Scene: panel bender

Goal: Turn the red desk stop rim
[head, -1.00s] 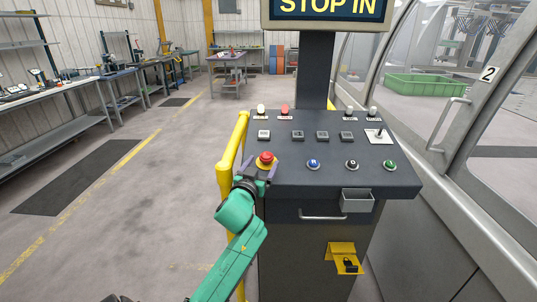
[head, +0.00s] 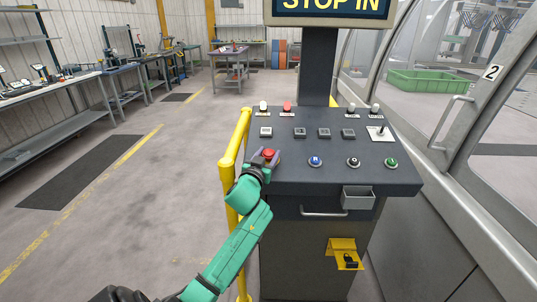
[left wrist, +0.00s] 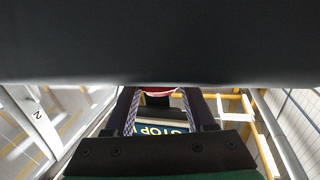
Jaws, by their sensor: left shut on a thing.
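The red desk stop (head: 268,153) is a red mushroom button at the left front of the sloped dark control desk (head: 335,181). My left gripper (head: 265,159) is at the button, with its fingers on either side, shut on the red stop rim. In the left wrist view, the red rim (left wrist: 161,92) shows between the two fingers, mostly hidden by a dark body across the top. The yellow collar seen earlier under the button is largely hidden now. My right gripper is not in view.
A yellow guard rail (head: 233,160) stands close left of the desk and my arm. Blue (head: 315,161), black (head: 352,161) and green (head: 391,162) buttons sit to the right. A grey box (head: 357,198) and handle are on the desk front. The floor at left is clear.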

